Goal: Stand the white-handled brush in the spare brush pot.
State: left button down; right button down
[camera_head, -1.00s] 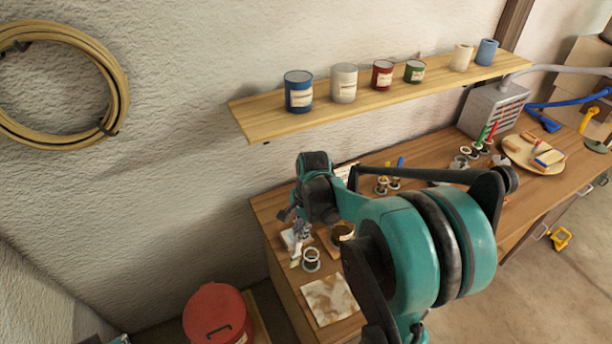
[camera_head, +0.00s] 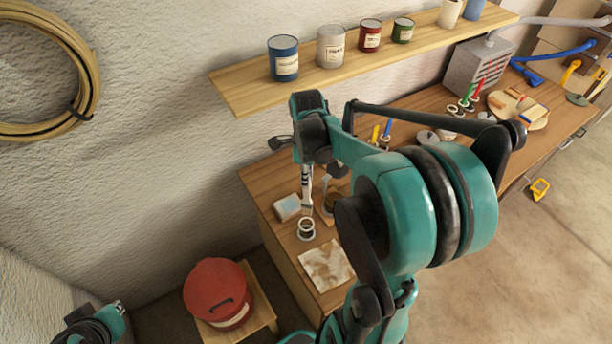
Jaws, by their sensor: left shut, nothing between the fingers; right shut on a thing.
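The white-handled brush (camera_head: 307,188) hangs roughly upright below my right gripper (camera_head: 306,168), which is shut on it. The arm partly covers the fingers. A small open pot (camera_head: 306,231), which looks like the spare brush pot, stands near the bench's left end. The brush's lower end is just above or behind this pot in the picture; I cannot tell whether they touch. My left gripper (camera_head: 117,309) is shut and empty at the bottom left, away from the bench.
A stained cloth (camera_head: 327,264) lies in front. A shelf (camera_head: 235,95) with cans runs above. A red bucket (camera_head: 216,288) stands below left.

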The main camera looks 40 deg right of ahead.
aim_at(306, 200)
jog(key=shift+f+b, duration=4.2)
jog(key=shift+f, duration=1.3)
jog(key=c, duration=1.5)
grip_release()
jog(key=shift+c, duration=0.2)
jog(key=shift+r, duration=0.1)
notch_tip(306, 200, up, 12)
jog(key=shift+f, duration=0.1)
